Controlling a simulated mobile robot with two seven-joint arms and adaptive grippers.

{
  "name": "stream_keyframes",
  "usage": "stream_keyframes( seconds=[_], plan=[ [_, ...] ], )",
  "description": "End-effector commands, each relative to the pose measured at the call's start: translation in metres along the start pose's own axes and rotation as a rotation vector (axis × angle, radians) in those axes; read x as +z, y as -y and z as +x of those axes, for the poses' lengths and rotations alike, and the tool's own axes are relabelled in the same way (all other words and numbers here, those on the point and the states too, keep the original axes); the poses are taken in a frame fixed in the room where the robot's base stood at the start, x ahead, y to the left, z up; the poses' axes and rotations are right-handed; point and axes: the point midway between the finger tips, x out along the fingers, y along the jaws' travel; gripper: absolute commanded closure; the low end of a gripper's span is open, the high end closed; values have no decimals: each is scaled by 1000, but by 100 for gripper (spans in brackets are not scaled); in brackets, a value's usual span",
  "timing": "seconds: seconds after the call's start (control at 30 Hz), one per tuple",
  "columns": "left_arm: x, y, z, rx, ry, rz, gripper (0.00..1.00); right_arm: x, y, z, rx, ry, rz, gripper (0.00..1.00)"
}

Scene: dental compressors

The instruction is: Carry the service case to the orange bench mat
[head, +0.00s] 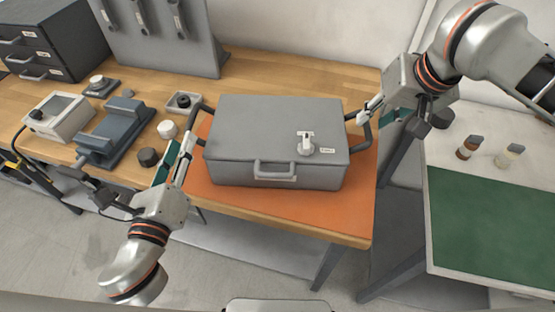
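The grey service case (262,130) rests closed and level on the orange bench mat (350,205), on the wooden bench. It has a dark handle at each side and a grey handle at the front. A small silver fitting with a label is on its lid. My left gripper (180,148) is at the left side handle (197,118), with a gap between its fingertips. My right gripper (377,115) is at the right side handle (366,132), its fingers also apart. Whether either finger touches a handle is hard to tell.
Left of the case are a blue-grey fixture (118,130), a white box device (60,115), a dark knob (148,157) and a white knob (167,129). Drawers (50,45) stand behind. At right, another table carries a green mat (490,225) and two small bottles (469,147).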

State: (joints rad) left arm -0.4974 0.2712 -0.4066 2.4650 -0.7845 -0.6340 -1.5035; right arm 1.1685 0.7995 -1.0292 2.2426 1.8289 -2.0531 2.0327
Motion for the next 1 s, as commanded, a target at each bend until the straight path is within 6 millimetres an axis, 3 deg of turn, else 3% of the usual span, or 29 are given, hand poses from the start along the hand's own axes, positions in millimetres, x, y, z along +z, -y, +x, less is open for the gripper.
stream_keyframes(
  seconds=[0.2,0.5,1.0],
  plan=[
    [0,0,0,0,0,0,73,-1,0,-37,1,-5,-1,74],
    [0,0,0,0,0,0,73,0,0,-69,0,-2,1,74],
    [0,0,0,0,0,0,73,1,0,-76,0,1,1,74]
  ],
)
